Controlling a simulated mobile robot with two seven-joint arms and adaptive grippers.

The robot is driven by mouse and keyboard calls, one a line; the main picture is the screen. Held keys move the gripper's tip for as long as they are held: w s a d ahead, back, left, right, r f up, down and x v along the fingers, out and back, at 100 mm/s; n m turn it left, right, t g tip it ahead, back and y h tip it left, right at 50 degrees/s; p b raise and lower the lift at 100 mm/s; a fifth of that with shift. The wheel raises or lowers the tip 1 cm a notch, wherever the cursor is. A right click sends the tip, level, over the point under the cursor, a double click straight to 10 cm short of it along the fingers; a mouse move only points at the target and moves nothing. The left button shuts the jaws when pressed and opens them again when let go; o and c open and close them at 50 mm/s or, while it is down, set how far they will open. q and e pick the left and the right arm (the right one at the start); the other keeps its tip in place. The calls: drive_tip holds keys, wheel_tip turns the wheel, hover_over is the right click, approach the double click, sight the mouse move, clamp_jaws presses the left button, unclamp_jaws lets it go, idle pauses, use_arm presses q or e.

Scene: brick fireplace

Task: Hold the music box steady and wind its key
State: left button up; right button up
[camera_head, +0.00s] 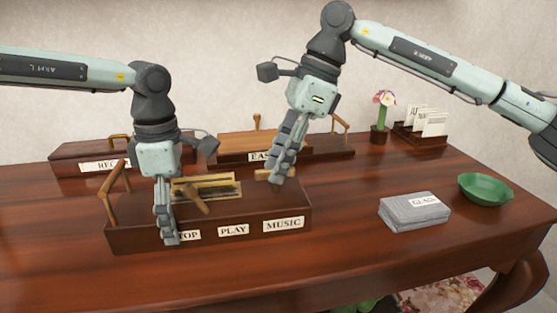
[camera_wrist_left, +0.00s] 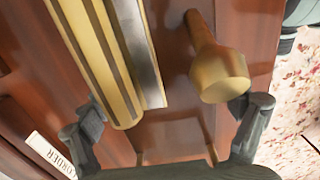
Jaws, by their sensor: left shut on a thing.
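The music box (camera_head: 130,238) is a long dark wooden box near the table's front, labelled PLAY (camera_head: 233,230) and MUSIC; another label is partly covered. Its top shows a brass cylinder and comb (camera_wrist_left: 98,50) and a knobbed lever (camera_head: 195,200), also in the left wrist view (camera_wrist_left: 218,75). My left gripper (camera_head: 167,235) is shut across the box's left part, one finger on the front face, the other behind. My right gripper (camera_head: 280,178) points down at the box's right end, beside a tan key-like piece (camera_head: 262,175), partly hidden; contact and finger opening are unclear.
Behind stand a similar box labelled RECORDER (camera_head: 68,155) and another wooden box (camera_head: 240,143). Table is clear along the front.

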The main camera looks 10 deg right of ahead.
clamp_jaws()
